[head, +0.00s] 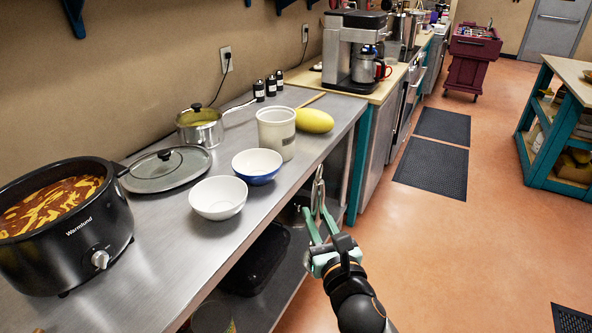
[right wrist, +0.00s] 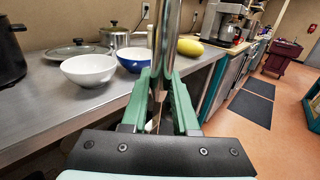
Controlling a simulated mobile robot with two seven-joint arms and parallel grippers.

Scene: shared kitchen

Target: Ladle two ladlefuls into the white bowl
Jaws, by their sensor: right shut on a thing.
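The white bowl (head: 218,205) stands empty near the front edge of the steel counter; it also shows in the right wrist view (right wrist: 88,72). A black slow cooker (head: 75,245) holds reddish-brown stew (head: 50,203) with yellow streaks at the left, uncovered. My right gripper (head: 318,215) is off the counter's front edge, to the right of the bowls. It is shut on a shiny metal handle, taken as the ladle (right wrist: 165,40), which stands roughly upright between the green fingers. I cannot make out the ladle's cup. My left gripper is out of view.
A blue bowl (head: 257,170) stands beside the white one. Behind are a lid (head: 165,172), a pot (head: 200,130), a cream canister (head: 276,135) and a yellow melon (head: 314,121). A lower shelf (head: 285,290) lies under the counter. Bare counter (head: 175,250) lies between cooker and white bowl.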

